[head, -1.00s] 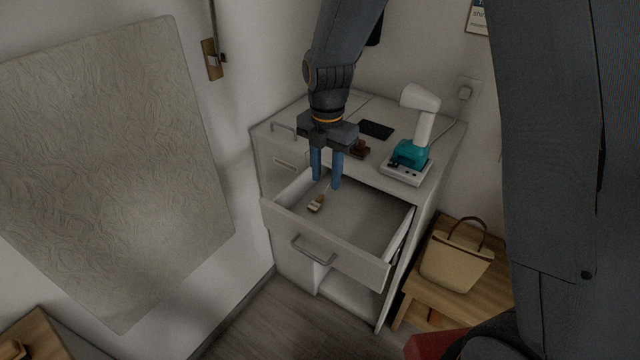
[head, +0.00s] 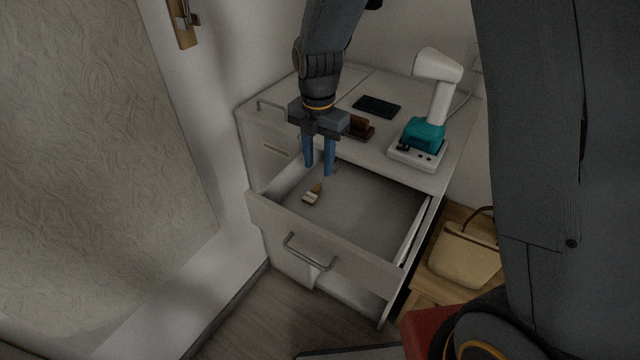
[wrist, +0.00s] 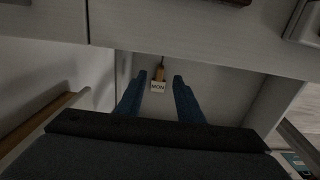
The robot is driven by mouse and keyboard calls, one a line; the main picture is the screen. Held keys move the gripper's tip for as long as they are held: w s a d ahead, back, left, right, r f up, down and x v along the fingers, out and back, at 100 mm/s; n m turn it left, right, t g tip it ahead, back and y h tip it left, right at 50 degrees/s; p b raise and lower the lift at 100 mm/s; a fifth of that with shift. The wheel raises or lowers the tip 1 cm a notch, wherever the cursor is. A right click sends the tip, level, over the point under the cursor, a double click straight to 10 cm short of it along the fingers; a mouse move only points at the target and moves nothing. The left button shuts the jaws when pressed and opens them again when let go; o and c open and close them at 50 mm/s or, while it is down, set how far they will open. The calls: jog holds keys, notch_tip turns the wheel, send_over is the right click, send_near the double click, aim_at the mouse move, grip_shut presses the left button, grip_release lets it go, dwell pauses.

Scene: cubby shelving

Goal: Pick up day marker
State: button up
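The day marker (head: 312,195) is a small tag with a pale end and a brown end, lying on the floor of the open drawer (head: 365,215). In the wrist view the marker (wrist: 158,87) reads "MON" and shows between my fingertips, farther off. My gripper (head: 318,172) points down over the drawer, its two blue fingers apart with nothing between them. It also shows open in the wrist view (wrist: 160,78). The fingers look apart from the marker; the exact height above it is hard to tell.
The drawer front with its handle (head: 310,255) juts out from the white cabinet. On top are a white-and-teal device (head: 424,135), a dark flat pad (head: 377,106) and a brown object (head: 358,127). A beige bag (head: 462,255) stands on a wooden surface at right.

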aim_at(310, 198)
jog(key=shift+d+f+p, duration=0.1)
jog(key=shift+f+p, duration=1.05)
jog(key=shift+f, duration=2.15)
grip_shut()
